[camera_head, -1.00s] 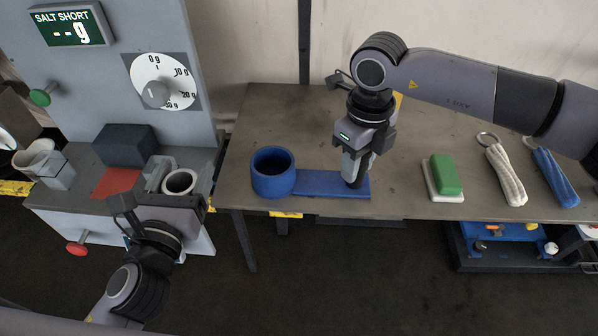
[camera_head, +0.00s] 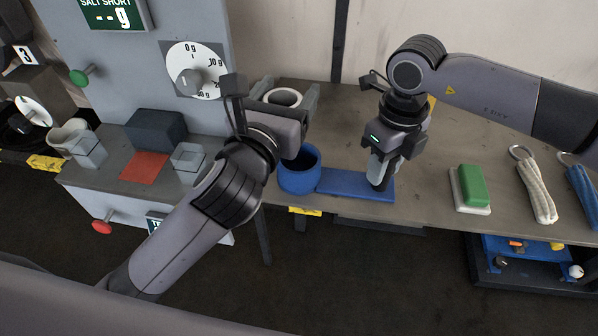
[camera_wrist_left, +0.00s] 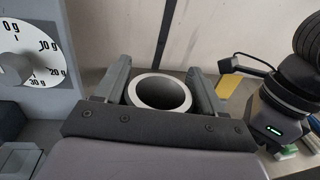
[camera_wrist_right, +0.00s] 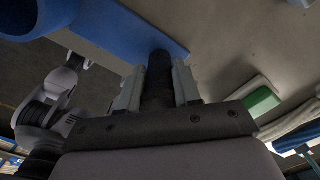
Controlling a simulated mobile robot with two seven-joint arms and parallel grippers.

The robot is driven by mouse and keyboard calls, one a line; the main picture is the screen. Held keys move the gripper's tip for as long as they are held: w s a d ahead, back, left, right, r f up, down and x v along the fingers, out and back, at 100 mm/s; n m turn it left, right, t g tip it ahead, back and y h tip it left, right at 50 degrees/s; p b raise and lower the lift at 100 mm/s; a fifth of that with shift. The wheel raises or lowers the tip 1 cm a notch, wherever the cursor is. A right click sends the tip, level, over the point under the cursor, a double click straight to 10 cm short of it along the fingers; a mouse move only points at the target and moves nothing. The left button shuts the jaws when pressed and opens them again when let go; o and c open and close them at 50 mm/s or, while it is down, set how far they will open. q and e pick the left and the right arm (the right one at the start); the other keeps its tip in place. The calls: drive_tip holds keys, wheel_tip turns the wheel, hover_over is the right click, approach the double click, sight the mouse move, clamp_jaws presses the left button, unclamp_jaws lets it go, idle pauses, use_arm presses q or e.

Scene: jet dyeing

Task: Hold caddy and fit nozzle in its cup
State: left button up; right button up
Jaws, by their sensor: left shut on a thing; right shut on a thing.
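The nozzle (camera_head: 283,97), a pale open-ended cylinder, is held upright between the fingers of my left gripper (camera_head: 287,92). It also shows in the left wrist view (camera_wrist_left: 160,92). In the head view it appears just above and behind the caddy's round blue cup (camera_head: 299,177), apart from it; my gripper covers part of the cup's rim. The caddy's flat blue base (camera_head: 345,184) extends right from the cup on the table. My right gripper (camera_head: 381,178) is shut on the caddy's dark upright post (camera_wrist_right: 158,75) at the base's right end.
A green block (camera_head: 472,185) on a white pad, a white cord bundle (camera_head: 538,192) and a blue one (camera_head: 583,188) lie on the table (camera_head: 430,190) at right. A grey machine with a dial (camera_head: 197,70) and a shelf with a clear square cup (camera_head: 188,158) stands left.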

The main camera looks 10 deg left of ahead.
use_arm(q)
drive_tip(key=shift+w+d+r+m+h, duration=0.15)
drive_tip(key=shift+d+r+m+h, duration=0.2)
drive_tip(key=shift+d+r, duration=0.55)
hover_over(302, 169)
wheel_tip(302, 169, down, 10)
drive_tip(key=shift+r, duration=0.1)
drive_tip(key=shift+f, duration=0.6)
drive_tip(key=o, duration=1.4)
drive_tip(key=shift+f, duration=0.1)
